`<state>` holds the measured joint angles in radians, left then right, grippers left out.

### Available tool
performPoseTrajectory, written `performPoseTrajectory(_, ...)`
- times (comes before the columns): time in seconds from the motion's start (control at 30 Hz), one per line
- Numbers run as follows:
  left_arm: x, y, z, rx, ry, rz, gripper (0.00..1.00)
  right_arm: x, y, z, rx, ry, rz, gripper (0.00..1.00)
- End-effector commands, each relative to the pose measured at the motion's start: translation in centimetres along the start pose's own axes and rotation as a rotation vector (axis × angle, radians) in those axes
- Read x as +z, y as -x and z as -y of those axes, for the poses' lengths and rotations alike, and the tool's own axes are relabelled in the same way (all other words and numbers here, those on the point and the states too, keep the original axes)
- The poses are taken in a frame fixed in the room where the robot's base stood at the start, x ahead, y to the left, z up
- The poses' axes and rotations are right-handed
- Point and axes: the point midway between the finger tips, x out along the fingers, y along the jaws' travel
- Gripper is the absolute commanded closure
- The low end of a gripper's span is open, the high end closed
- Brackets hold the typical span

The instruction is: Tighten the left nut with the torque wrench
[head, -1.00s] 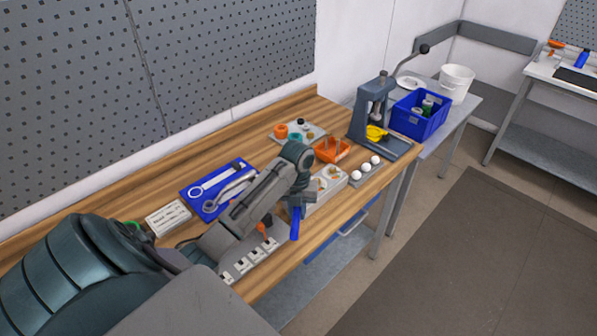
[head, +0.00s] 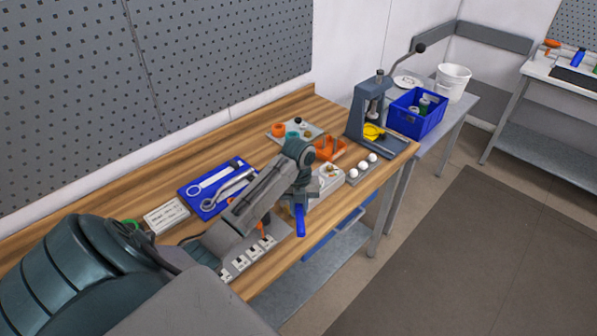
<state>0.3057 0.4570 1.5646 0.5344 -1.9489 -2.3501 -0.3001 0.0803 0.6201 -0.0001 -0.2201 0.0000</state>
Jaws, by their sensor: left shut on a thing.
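My left gripper (head: 300,196) is shut on a tool with a blue handle (head: 300,221), which seems to be the torque wrench. The handle hangs down near the front edge of the bench, and the tool's head is hidden by the gripper. The gripper is just left of a light grey block (head: 326,197) with small metal parts on top. The left nut cannot be made out; my wrist covers part of the block. My right gripper is not in view.
A blue tray (head: 190,200) with wrenches lies behind my forearm. A white labelled box (head: 166,215), a slotted grey rack (head: 240,265), an orange bin (head: 333,150), a holder with white knobs (head: 362,167) and a lever press (head: 371,120) share the wooden bench.

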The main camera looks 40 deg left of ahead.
Motion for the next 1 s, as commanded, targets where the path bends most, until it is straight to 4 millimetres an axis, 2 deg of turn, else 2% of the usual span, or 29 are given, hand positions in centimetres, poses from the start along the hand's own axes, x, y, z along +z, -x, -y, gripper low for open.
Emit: performPoseTrajectory(1.0, -0.02, 1.22, 0.12, -0.004, -0.003, 0.004, 1.0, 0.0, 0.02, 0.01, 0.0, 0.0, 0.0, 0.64)
